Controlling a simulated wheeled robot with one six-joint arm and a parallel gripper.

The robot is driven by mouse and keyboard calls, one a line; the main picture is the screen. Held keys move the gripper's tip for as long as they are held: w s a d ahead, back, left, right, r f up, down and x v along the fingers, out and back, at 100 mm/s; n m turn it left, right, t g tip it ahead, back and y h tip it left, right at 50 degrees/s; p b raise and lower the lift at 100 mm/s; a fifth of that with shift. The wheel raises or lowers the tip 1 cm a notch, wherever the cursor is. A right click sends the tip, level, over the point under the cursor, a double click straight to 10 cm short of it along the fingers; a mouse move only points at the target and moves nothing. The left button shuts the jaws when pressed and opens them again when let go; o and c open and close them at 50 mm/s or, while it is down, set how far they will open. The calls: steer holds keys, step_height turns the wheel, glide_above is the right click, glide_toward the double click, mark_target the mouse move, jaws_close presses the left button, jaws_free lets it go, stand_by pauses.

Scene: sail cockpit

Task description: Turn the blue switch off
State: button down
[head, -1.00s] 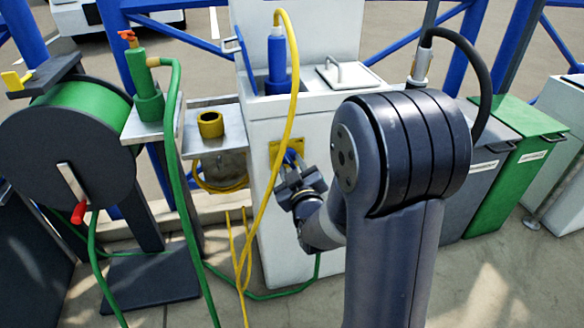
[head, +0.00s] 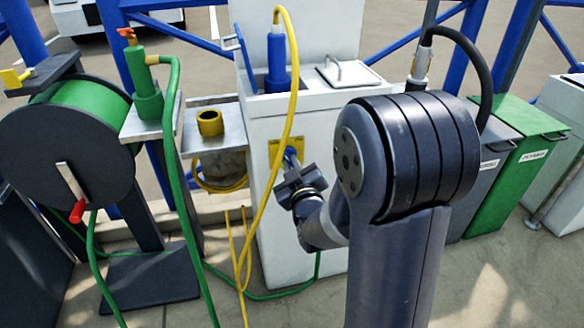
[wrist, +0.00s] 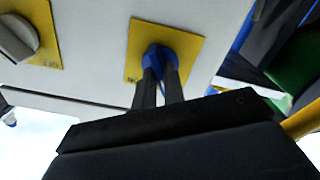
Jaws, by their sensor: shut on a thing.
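The blue switch (wrist: 154,54) sits on a yellow plate (wrist: 182,48) on the front of the white cabinet. My gripper (wrist: 160,75) is shut on the blue switch, with its two dark fingers close together on either side of it. In the head view the blue switch (head: 290,153) shows only in part, and my gripper (head: 294,164) reaches it from the right. The switch's exact angle is hard to read behind the fingers.
A grey knob (wrist: 14,40) on another yellow plate is beside the switch. A yellow hose (head: 268,170) hangs just left of my gripper. A green hose reel (head: 85,110) stands at the left, and a green bin (head: 520,150) at the right.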

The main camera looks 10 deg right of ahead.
steer(key=shift+f+n+b, duration=0.2)
steer(key=shift+n+b, duration=0.6)
steer(key=shift+b, duration=0.15)
steer(key=shift+r+n+b, duration=0.2)
steer(key=shift+n+b, duration=0.2)
steer(key=shift+n, duration=0.3)
steer(key=c, duration=1.5)
jaws_free()
steer(key=shift+s, duration=0.1)
steer(key=s+p, duration=0.1)
steer(key=s, duration=0.9)
steer(key=shift+s+p, duration=0.3)
steer(key=shift+p, duration=0.05)
